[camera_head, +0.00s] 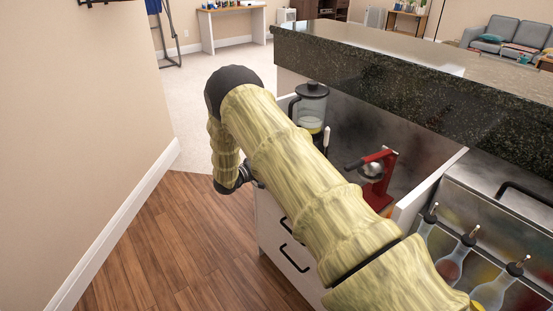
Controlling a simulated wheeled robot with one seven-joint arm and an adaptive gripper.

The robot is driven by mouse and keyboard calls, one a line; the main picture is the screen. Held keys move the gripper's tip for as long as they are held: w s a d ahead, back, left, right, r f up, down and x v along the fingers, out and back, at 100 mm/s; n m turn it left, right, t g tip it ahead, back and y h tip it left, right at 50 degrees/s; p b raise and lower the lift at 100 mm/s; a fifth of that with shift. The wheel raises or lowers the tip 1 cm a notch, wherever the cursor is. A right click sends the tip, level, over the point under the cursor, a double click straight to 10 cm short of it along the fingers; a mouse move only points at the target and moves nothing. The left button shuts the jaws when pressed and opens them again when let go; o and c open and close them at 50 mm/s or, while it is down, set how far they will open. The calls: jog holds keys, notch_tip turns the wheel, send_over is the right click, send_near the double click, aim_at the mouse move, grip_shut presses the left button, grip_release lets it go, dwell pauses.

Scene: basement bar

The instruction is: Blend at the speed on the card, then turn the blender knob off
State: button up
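The blender (311,104) stands on the lower counter under the raised bar top. It has a clear jar with a black lid, and something yellow shows low in the jar. My arm hides its base and front, so I cannot see the knob. My gripper (254,179) hangs low at the counter's left end, left of and below the blender and apart from it. It is small and dark here, and its finger gap cannot be made out. A narrow white upright thing (326,137) stands beside the jar; I cannot tell if it is the card.
A red press (377,178) stands right of the blender. Bottles with pour spouts (454,260) stand at the lower right. The dark stone bar top (410,80) overhangs behind. White drawers (291,258) lie below. Wooden floor (165,240) at the left is clear, bounded by a beige wall (70,130).

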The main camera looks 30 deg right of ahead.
jog(key=shift+w+r, duration=0.1)
jog(key=shift+r, duration=0.05)
jog(key=o, duration=1)
jog(key=a, duration=0.8)
jog(key=s+a, duration=0.1)
jog(key=a, duration=0.3)
